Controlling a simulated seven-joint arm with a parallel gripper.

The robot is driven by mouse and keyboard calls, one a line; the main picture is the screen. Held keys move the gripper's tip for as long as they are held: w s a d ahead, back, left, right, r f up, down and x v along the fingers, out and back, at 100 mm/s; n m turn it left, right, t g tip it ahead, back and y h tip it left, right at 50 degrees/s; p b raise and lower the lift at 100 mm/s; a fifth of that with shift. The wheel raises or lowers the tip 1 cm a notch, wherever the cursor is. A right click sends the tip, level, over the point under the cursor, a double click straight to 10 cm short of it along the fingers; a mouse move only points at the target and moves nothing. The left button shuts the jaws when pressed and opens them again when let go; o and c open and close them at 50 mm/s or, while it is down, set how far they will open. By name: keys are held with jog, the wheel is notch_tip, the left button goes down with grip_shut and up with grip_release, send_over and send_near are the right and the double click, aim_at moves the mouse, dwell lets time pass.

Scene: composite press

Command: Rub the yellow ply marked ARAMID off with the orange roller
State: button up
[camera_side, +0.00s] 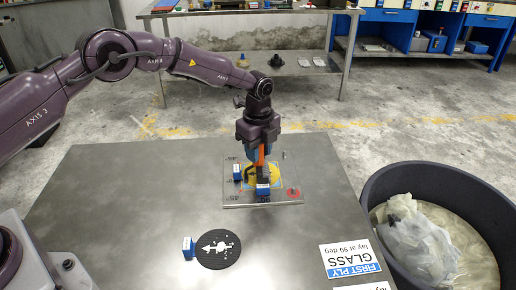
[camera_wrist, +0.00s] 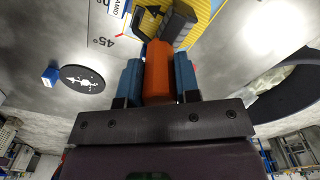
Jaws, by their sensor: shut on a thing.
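My gripper (camera_side: 260,152) is shut on the orange handle of the roller (camera_side: 262,158), above the metal plate (camera_side: 232,197) on the table. In the wrist view the orange handle (camera_wrist: 158,72) stands between the two blue fingers, with the dark roller head (camera_wrist: 180,24) beyond it. The yellow ply (camera_side: 274,171) lies on the plate under the roller and is partly hidden. It also shows in the wrist view (camera_wrist: 207,12), next to a tag partly reading ARAMID (camera_wrist: 118,8). The roller head is at the ply; I cannot tell whether it touches.
Small blue blocks (camera_side: 237,173) (camera_side: 263,189) stand on the plate. A black disc (camera_side: 225,260) with white marks lies nearer the front, beside another blue block (camera_side: 188,248). A FIRST PLY GLASS card (camera_side: 350,260) lies at front right. A large dark bin (camera_side: 490,190) with plastic stands right.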

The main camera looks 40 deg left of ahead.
jog(key=shift+w+a, duration=1.25)
jog(key=shift+a, duration=0.15)
notch_tip(320, 180, up, 7)
jog(key=shift+r, duration=0.1)
dwell(0.4)
